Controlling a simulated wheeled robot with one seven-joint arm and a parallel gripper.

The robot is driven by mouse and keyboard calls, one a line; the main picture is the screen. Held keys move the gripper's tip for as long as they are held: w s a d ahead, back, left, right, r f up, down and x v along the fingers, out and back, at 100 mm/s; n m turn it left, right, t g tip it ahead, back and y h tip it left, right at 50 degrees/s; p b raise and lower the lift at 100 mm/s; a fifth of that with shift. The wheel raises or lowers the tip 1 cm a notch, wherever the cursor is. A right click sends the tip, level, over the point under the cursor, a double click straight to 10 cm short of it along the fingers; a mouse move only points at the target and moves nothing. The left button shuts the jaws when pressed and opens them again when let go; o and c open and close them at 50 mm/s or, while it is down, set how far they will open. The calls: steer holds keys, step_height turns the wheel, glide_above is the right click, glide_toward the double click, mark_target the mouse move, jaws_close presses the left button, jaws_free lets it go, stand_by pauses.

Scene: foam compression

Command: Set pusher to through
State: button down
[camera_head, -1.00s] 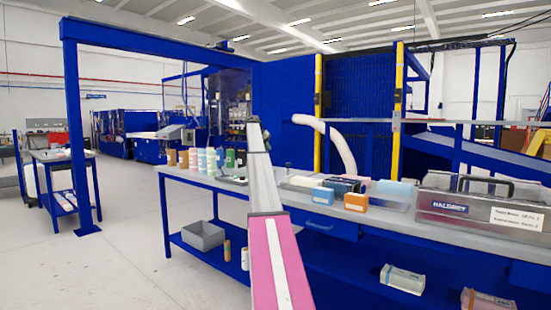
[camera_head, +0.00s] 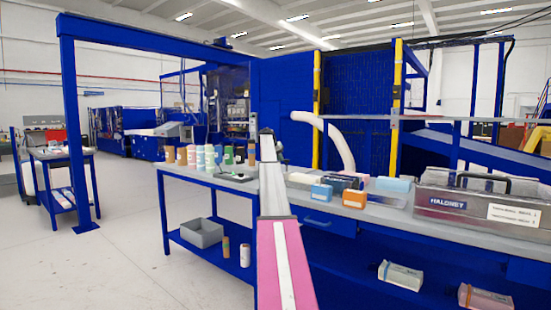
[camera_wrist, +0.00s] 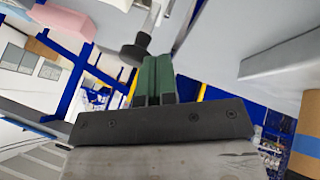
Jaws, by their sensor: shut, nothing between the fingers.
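In the wrist view, the two green fingers of my gripper (camera_wrist: 156,62) are together and empty. A black round knob (camera_wrist: 136,47) with a wider flange shows just left of the fingertips; it may be the pusher, but I cannot tell for sure, nor whether the fingers touch it. In the head view, my arm reaches up and over the bench and hides my gripper. A small dark upright thing (camera_head: 279,149) stands just right of my arm's far end; I cannot tell whether it is the same knob. No pusher marking or position is readable.
The grey-topped blue bench (camera_head: 405,222) runs across the view. Colored cups (camera_head: 200,157) stand left of my arm. A grey bin (camera_head: 202,233) is on the lower shelf.

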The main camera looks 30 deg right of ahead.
stand_by(0.3)
steer(key=s+d, duration=0.5)
steer(key=s, duration=0.8)
steer(key=s+d, duration=0.6)
steer(key=s, duration=0.7)
steer(key=s+d, duration=0.5)
steer(key=s, duration=0.8)
steer(key=shift+s+d, duration=0.2)
steer(key=shift+s, duration=0.1)
